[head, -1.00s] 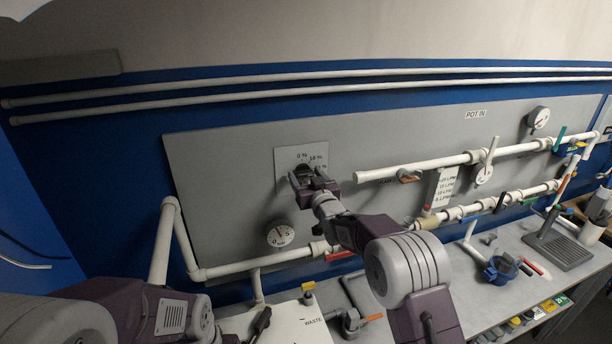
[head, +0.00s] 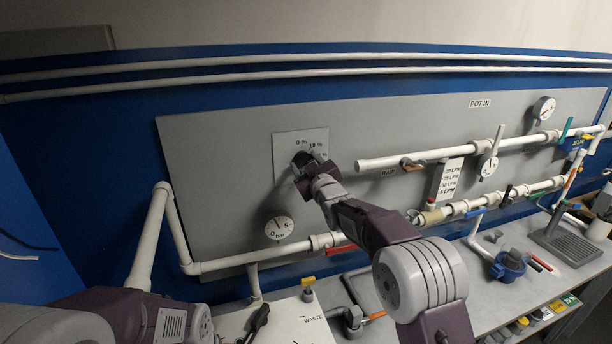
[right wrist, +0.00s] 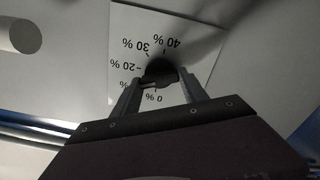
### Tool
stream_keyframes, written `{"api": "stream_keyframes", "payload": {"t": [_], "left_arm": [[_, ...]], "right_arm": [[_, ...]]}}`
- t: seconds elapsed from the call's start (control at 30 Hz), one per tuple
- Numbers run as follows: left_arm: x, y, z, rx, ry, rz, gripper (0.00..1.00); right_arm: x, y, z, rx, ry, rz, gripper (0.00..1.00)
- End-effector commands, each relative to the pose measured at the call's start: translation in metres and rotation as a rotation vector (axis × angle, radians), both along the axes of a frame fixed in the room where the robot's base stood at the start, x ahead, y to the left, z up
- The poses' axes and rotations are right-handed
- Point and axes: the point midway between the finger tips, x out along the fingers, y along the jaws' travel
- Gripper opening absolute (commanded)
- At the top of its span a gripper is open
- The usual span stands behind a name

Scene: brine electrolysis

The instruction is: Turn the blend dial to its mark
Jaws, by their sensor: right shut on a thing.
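The blend dial is a dark round knob in the middle of a pale square plate (head: 285,144) on the grey wall panel. In the right wrist view the knob (right wrist: 160,68) sits between my fingertips, and the plate's printed scale appears upside down, with 0, 20, 30 and 40 % readable. My right gripper (head: 301,161) is shut on the knob; it also shows in the right wrist view (right wrist: 160,80). The gripper hides most of the dial in the head view. The pointer's exact position is unclear. My left arm shows at the lower left, its gripper out of sight.
A round pressure gauge (head: 279,228) sits below the plate. A white pipe (head: 430,157) with valves runs to the right, and a lower pipe (head: 220,264) passes beneath. The bench (head: 485,290) below holds a white board (head: 290,325), a blue clamp-like part (head: 509,266) and a grey rack (head: 567,243).

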Motion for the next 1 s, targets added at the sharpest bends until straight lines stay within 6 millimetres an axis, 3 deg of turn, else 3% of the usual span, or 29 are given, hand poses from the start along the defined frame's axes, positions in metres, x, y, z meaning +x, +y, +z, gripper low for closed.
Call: {"api": "stream_keyframes", "payload": {"t": [0.03, 0.5, 1.0], "left_arm": [[0.0, 0.0, -0.014, 0.0, 0.0, 0.0, 0.36], [0.0, 0.0, -0.067, 0.0, 0.0, 0.0, 0.36], [0.0, 0.0, -0.095, 0.0, 0.0, 0.0, 0.36]], "right_arm": [[0.0, 0.0, -0.008, -0.041, -0.013, 0.0, 0.1], [0.0, 0.001, -0.008, -0.468, -0.15, 0.0, 0.1], [0.0, 0.002, -0.006, -0.881, -0.282, 0.002, 0.1]]}}
